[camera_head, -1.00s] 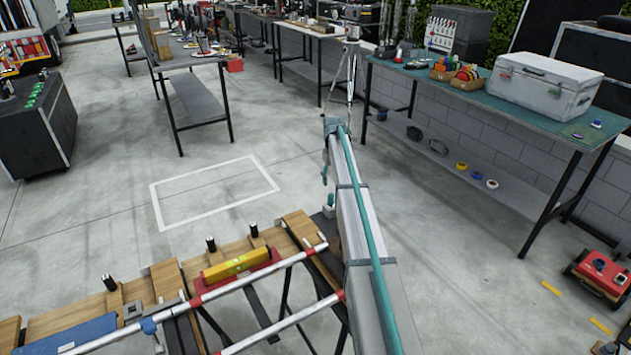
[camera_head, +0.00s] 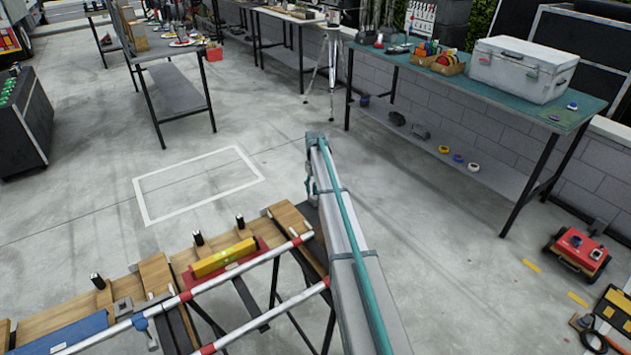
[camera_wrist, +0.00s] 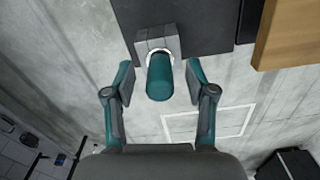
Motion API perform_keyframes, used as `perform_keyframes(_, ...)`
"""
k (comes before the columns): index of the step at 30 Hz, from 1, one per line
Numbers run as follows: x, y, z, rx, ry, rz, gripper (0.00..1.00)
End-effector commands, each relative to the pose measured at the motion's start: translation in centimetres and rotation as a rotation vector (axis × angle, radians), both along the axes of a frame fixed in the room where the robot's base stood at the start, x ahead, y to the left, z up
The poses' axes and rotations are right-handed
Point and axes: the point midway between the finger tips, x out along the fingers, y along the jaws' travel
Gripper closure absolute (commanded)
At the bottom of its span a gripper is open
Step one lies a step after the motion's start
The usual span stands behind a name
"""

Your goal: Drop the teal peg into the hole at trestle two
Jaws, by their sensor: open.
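The teal peg (camera_wrist: 160,77) is in the middle of the wrist view, its rounded end toward the camera. Its far end meets a pale ring in a grey block (camera_wrist: 147,47) at the edge of a dark surface. How deep it sits in the ring cannot be told. My gripper (camera_wrist: 158,82) is open, with one teal-tipped finger on each side of the peg and visible gaps between. In the head view my arm hides the peg, and the gripper is mostly hidden too. The trestle's wooden planks (camera_head: 155,272) lie at the lower left.
A yellow level (camera_head: 225,257) and several dark upright pegs stand on the planks. A green-topped workbench (camera_head: 440,78) with a white cooler (camera_head: 523,68) is at the right. A red wheeled box (camera_head: 580,250) sits on the floor. The middle floor is clear.

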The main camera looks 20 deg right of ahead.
Motion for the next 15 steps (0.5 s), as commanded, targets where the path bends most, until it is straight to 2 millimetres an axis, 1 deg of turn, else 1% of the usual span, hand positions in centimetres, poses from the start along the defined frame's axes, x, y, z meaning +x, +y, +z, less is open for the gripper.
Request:
perform_keyframes(9, 0.00, 0.00, -0.24, 0.000, 0.000, 0.000, 0.44)
perform_keyframes(14, 0.00, 0.00, -0.23, 0.000, 0.000, 0.000, 0.71)
perform_keyframes(15, 0.00, 0.00, -0.23, 0.000, 0.000, 0.000, 0.78)
